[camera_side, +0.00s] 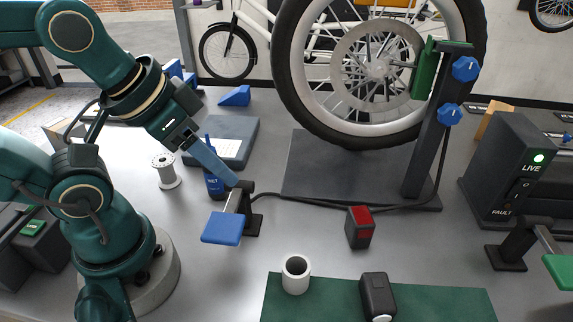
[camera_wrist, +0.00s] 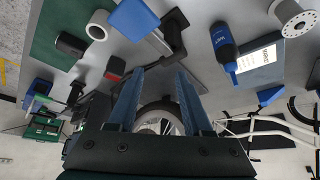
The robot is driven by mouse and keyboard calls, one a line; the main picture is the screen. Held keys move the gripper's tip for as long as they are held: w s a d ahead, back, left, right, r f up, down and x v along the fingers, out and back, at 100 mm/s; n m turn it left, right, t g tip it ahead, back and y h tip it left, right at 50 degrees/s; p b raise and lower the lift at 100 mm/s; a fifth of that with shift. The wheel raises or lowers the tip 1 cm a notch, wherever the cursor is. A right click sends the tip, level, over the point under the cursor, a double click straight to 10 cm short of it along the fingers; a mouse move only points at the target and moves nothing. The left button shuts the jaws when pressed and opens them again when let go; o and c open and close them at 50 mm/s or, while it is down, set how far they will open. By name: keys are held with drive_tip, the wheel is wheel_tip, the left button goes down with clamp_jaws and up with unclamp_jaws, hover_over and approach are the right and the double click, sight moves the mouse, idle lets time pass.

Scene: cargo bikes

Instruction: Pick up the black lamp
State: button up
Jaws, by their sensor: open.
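The black lamp (camera_side: 377,294), a dark rounded block with a pale lens at its near end, lies on the green mat (camera_side: 335,302) at the front. In the wrist view the black lamp (camera_wrist: 70,44) is at the upper left, on the green mat (camera_wrist: 47,35). My gripper (camera_side: 232,183) is in the air left of and behind the lamp, well apart from it. In the wrist view my gripper (camera_wrist: 160,72) has its two blue fingers spread with nothing held between them.
A white cup (camera_side: 296,274) stands left of the lamp, and a red-faced black block (camera_side: 360,228) behind it. A black stand with a blue pad (camera_side: 222,228) is below my gripper. A blue bottle (camera_side: 213,180) stands nearby. The wheel (camera_side: 297,106) on its stand blocks the back.

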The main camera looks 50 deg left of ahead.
drive_tip(key=o, duration=0.8)
drive_tip(key=w+d+r+n+g+h, duration=0.2)
drive_tip(key=w+d+n+g+h, duration=0.35)
drive_tip(key=d+n+h, duration=0.35)
drive_tip(key=w+d+f+n+g+h, duration=0.1)
drive_tip(key=w+d+f+n+g, duration=0.1)
drive_tip(key=w+d+f+n, duration=0.3)
drive_tip(key=n+h, duration=0.2)
approach(375, 290)
drive_tip(key=shift+w+a+r+g, duration=0.25)
drive_tip(key=shift+w+a+r, duration=0.1)
drive_tip(key=shift+a+r, duration=0.2)
drive_tip(key=shift+s+d+f, duration=0.1)
drive_tip(key=shift+d+f, duration=0.1)
drive_tip(key=shift+d, duration=0.1)
drive_tip(key=x, duration=1.1)
drive_tip(key=shift+f, duration=0.25)
